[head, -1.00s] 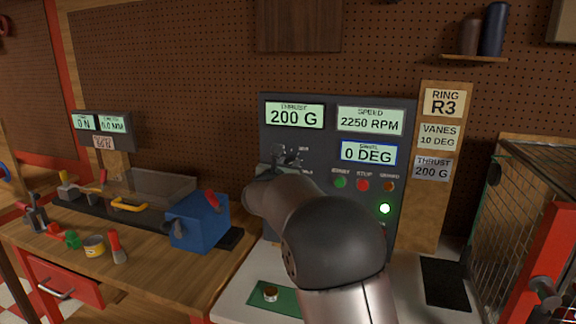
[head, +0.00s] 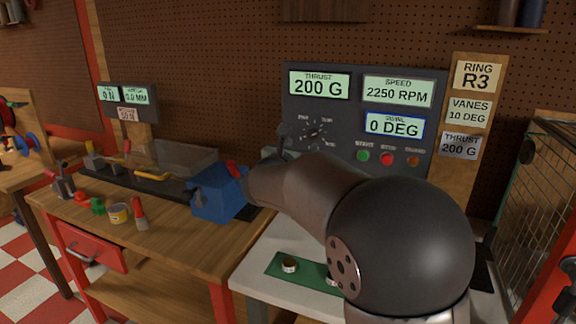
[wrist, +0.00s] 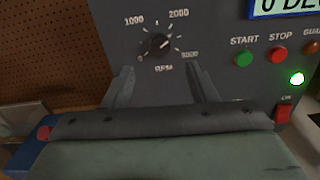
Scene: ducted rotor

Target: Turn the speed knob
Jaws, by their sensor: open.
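The speed knob (wrist: 157,44) is a small black dial on the dark control panel (head: 350,85), ringed by white marks labelled 1000, 2000, 3000 and RPM. It also shows in the head view (head: 315,131), left of the SWIRL display. My gripper (wrist: 161,86) is open and empty, its two fingers apart below the knob in the wrist view. In the head view my arm hides much of the lower panel. The speed display (head: 397,91) reads 2250 RPM.
Green START (wrist: 243,58) and red STOP (wrist: 279,55) buttons sit right of the knob, with a lit green lamp (wrist: 297,79) and red switch (wrist: 283,113) below. A blue vise-like block (head: 216,192) stands on the bench at left. A wire cage (head: 545,200) stands at right.

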